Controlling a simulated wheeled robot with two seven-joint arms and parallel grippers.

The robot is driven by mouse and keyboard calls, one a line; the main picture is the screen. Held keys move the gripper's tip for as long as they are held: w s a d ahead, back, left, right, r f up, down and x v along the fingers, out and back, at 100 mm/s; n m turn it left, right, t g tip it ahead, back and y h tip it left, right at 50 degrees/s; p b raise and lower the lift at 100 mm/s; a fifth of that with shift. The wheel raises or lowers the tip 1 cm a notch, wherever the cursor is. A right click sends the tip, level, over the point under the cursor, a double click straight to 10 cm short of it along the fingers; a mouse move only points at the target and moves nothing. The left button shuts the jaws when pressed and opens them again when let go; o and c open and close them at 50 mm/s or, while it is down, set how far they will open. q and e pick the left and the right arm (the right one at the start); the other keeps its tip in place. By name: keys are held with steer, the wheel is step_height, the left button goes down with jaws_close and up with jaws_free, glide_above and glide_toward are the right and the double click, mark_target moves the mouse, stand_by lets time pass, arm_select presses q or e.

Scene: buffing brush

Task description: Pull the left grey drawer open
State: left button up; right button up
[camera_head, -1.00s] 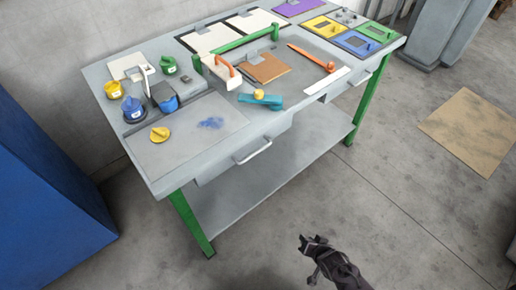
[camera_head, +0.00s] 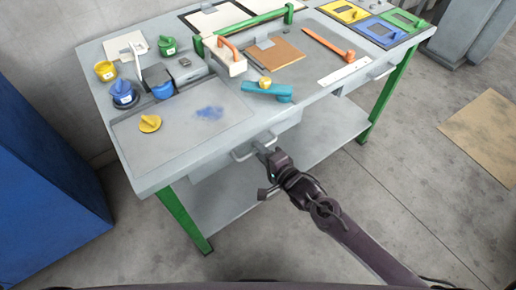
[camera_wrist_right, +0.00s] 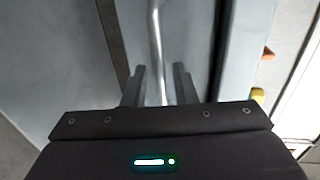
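The left grey drawer (camera_head: 215,166) is under the front edge of the workbench, and it looks closed. Its metal bar handle (camera_head: 240,157) is on the drawer front. My right gripper (camera_head: 263,149) is at the right part of this handle. In the right wrist view the handle (camera_wrist_right: 155,40) runs down between the two dark fingers of the right gripper (camera_wrist_right: 159,84), with gaps on both sides. The fingers are open around the bar and do not appear to clamp it. My left gripper is not in view.
The workbench top (camera_head: 190,148) holds a yellow knob piece (camera_head: 150,123), a blue pot (camera_head: 123,93), a teal tool (camera_head: 266,91) and a brush block (camera_head: 228,62). A green leg (camera_head: 183,215) stands below left. A blue cabinet (camera_head: 45,180) is at the left. Floor in front is clear.

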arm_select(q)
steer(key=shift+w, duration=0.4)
arm_select(e)
steer(key=shift+x, duration=0.75)
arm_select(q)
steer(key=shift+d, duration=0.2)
arm_select(e)
jaws_close()
